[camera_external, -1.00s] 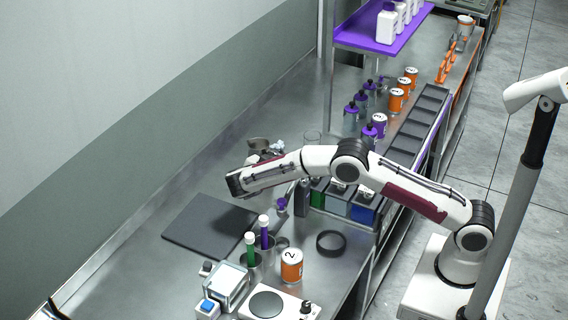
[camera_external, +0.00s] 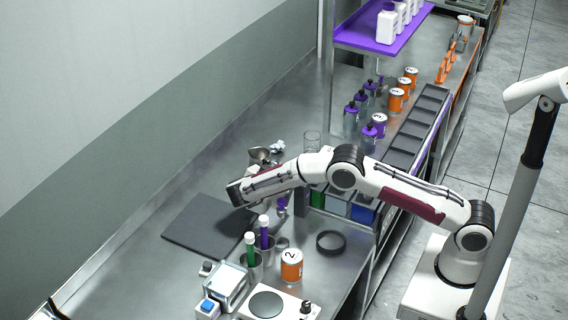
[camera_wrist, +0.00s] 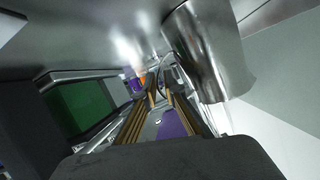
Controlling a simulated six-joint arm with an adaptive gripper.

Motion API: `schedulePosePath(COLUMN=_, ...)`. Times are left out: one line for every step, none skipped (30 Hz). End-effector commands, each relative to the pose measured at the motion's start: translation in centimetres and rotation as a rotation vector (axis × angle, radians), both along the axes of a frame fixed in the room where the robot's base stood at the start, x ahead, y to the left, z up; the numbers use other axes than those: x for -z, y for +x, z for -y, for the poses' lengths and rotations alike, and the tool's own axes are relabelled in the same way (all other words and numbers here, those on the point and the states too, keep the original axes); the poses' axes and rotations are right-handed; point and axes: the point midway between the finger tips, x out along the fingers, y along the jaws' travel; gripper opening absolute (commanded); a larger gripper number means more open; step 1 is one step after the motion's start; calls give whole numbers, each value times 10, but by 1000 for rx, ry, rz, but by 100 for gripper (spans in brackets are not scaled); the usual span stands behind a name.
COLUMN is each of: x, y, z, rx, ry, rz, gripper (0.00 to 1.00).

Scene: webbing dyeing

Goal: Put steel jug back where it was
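The steel jug (camera_external: 260,154) shows just above and behind my forearm in the external view, its lower part hidden by the arm. In the wrist view the shiny jug (camera_wrist: 212,55) fills the upper right, close to my fingertips. A thin curved handle runs from it to between the fingertips. My gripper (camera_wrist: 161,92) has its fingers closed together at the tips on this handle.
A dark mat (camera_external: 210,226) lies left of the arm's end. Green and purple tubes stand in holders beside an orange can (camera_external: 291,265). A clear beaker (camera_external: 312,141) and dark-framed bins (camera_external: 362,212) stand close by the arm. The left bench is mostly clear.

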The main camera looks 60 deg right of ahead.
Motion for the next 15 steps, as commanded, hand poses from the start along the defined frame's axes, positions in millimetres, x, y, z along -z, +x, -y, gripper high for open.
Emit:
schedulePosePath(x=0, y=0, z=0, rx=0, ry=0, rz=0, gripper=21)
schedulePosePath(x=0, y=0, z=0, rx=0, ry=0, rz=0, gripper=21)
schedulePosePath(x=0, y=0, z=0, rx=0, ry=0, rz=0, gripper=21)
schedulePosePath(x=0, y=0, z=0, rx=0, ry=0, rz=0, gripper=21)
schedulePosePath(x=0, y=0, z=0, rx=0, ry=0, rz=0, gripper=21)
schedulePosePath(x=0, y=0, z=0, rx=0, ry=0, rz=0, gripper=21)
schedulePosePath(x=0, y=0, z=0, rx=0, ry=0, rz=0, gripper=21)
schedulePosePath(x=0, y=0, z=0, rx=0, ry=0, rz=0, gripper=21)
schedulePosePath(x=0, y=0, z=0, rx=0, ry=0, rz=0, gripper=21)
schedulePosePath(x=0, y=0, z=0, rx=0, ry=0, rz=0, gripper=21)
schedulePosePath(x=-1, y=0, z=0, rx=0, ry=0, rz=0, gripper=21)
schedulePosePath(x=-1, y=0, z=0, rx=0, ry=0, rz=0, gripper=21)
schedulePosePath(x=-2, y=0, z=0, rx=0, ry=0, rz=0, gripper=21)
schedulePosePath(x=-2, y=0, z=-1, rx=0, ry=0, rz=0, gripper=21)
schedulePosePath(x=-2, y=0, z=-2, rx=-1, ry=0, rz=0, gripper=21)
